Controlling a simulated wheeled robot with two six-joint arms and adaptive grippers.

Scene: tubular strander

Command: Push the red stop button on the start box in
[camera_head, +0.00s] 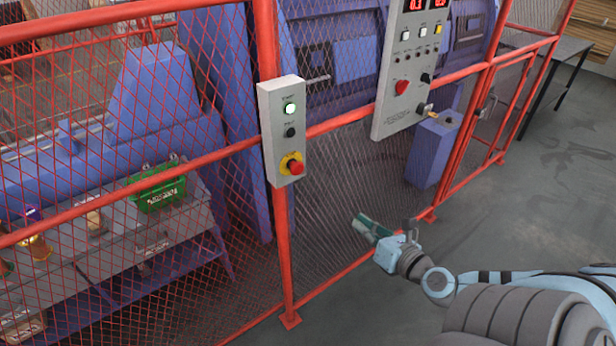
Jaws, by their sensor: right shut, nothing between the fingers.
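The start box (268,128) is a light grey upright box on a red fence post. Its red stop button (296,168) sits at the bottom on a yellow surround and stands out from the face. My right gripper (364,224) is shut and empty, with dark green fingers pointing up and left. In the picture it is below and right of the stop button, clearly apart from it. My left gripper is out of view.
Red mesh fence runs across the scene, with blue machinery behind it. A larger grey control panel (398,95) with a red display hangs to the right. Behind the mesh, a green crate (158,194) stands on a bench. Bare grey floor (510,215) lies at right.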

